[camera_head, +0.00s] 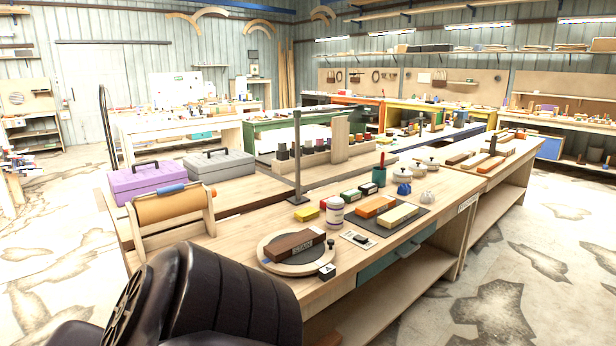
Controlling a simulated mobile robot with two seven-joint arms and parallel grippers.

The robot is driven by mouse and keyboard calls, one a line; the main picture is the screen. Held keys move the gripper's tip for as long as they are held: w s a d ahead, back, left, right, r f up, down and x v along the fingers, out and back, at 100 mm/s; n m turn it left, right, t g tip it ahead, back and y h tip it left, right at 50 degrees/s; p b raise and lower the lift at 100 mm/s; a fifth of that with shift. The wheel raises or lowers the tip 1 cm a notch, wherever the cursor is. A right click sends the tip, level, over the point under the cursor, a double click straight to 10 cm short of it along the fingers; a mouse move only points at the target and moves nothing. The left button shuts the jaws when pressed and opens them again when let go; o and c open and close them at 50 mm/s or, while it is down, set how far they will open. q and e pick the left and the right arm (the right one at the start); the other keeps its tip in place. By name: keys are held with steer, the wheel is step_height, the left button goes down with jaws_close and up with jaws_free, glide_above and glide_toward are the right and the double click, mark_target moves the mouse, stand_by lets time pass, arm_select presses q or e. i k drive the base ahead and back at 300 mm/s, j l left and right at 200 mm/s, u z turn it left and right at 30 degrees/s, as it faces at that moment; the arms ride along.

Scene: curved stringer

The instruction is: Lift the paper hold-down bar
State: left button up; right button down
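A wooden paper-roll holder (208,221) stands at the left end of the near workbench, with a roll of brown paper (168,207) between its side boards. A bar with a blue middle part (172,189) lies along the top of the roll, close to the paper; I take it to be the hold-down bar. I cannot tell whether it touches the paper. A large dark part of my own body fills the lower left, in front of the bench. Neither gripper's fingers show.
Behind the holder are a purple toolbox (147,181) and a grey toolbox (218,166). To the right, a round board (264,249) carries a dark block, and a dark upright post (297,160) rises from the bench. Bare wood (235,245) lies between holder and board.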

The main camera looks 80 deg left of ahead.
mark_target(180, 187)
steer(key=u, duration=3.3)
